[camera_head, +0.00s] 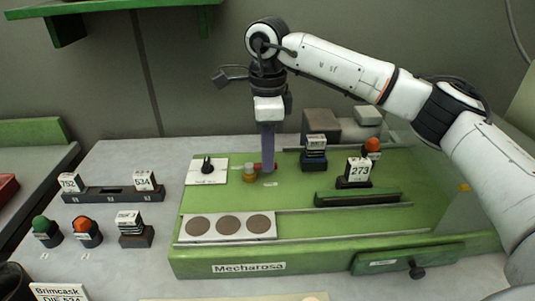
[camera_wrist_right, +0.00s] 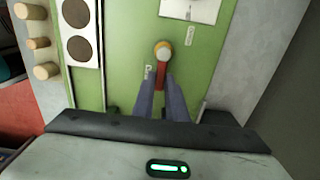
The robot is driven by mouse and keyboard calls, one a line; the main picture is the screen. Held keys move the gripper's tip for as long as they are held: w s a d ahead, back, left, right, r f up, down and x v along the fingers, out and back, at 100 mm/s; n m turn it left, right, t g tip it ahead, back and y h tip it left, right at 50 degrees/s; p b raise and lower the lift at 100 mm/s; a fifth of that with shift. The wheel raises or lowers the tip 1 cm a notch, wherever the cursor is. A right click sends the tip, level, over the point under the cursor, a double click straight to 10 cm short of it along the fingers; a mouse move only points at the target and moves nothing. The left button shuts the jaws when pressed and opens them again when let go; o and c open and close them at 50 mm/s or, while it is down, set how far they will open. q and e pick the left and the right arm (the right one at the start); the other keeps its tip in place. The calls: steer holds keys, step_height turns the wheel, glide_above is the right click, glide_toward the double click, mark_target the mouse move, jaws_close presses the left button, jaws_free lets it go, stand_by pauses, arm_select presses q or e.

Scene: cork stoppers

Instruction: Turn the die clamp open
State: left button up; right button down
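The likely die clamp is a short red lever (camera_wrist_right: 161,76) with a yellow, pale-topped round end (camera_wrist_right: 163,50), lying on the green machine bed. In the head view the yellow end (camera_head: 249,172) shows just left of my right gripper (camera_head: 267,168), with a little of the red beside it. My right gripper points straight down. In the wrist view its two blue-grey fingers (camera_wrist_right: 161,80) lie along both sides of the red lever with little gap, and look shut on it. The lever's near end is hidden between the fingers. My left gripper is not in view.
A white plate with a black knob (camera_head: 208,167) stands left of the lever. A dark blue block (camera_head: 314,158) and a 273 card (camera_head: 358,171) stand to the right. A pale plate with brown discs (camera_head: 183,229) lies in front. The green bed (camera_head: 300,200) between is mostly clear.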

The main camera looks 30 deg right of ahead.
steer(key=shift+w+n+p, duration=0.2)
steer(key=shift+n+p, duration=0.15)
steer(key=shift+n, duration=0.35)
steer(key=n, duration=0.1)
steer(key=w+n+p, duration=0.1)
steer(key=n, duration=0.1)
steer(key=shift+w+d+r, duration=0.1)
steer(key=shift+d, duration=0.05)
steer(key=n, duration=0.1)
steer(key=w+n+p, duration=0.1)
steer(key=n, duration=0.2)
steer(key=shift+w+n+p, duration=0.25)
steer(key=shift+n+p, duration=0.15)
steer(key=n, duration=0.1)
steer(key=w+n+p, duration=0.1)
steer(key=n, duration=0.1)
steer(key=shift+w+a+n, duration=0.1)
steer(key=shift+a+n, duration=0.2)
steer(key=shift+a, duration=0.1)
steer(key=shift+w+a+n+p, duration=0.15)
steer(key=shift+w+a+n, duration=0.1)
steer(key=shift+n, duration=0.6)
steer(key=shift+w+a+n+p, duration=0.1)
steer(key=shift+a+n+p, duration=0.1)
steer(key=shift+n, duration=0.7)
steer(key=shift+w+a+n+p, duration=0.1)
steer(key=shift+w+a+n, duration=0.15)
steer(key=shift+n, duration=0.6)
steer(key=c, duration=1.8)
jaws_free()
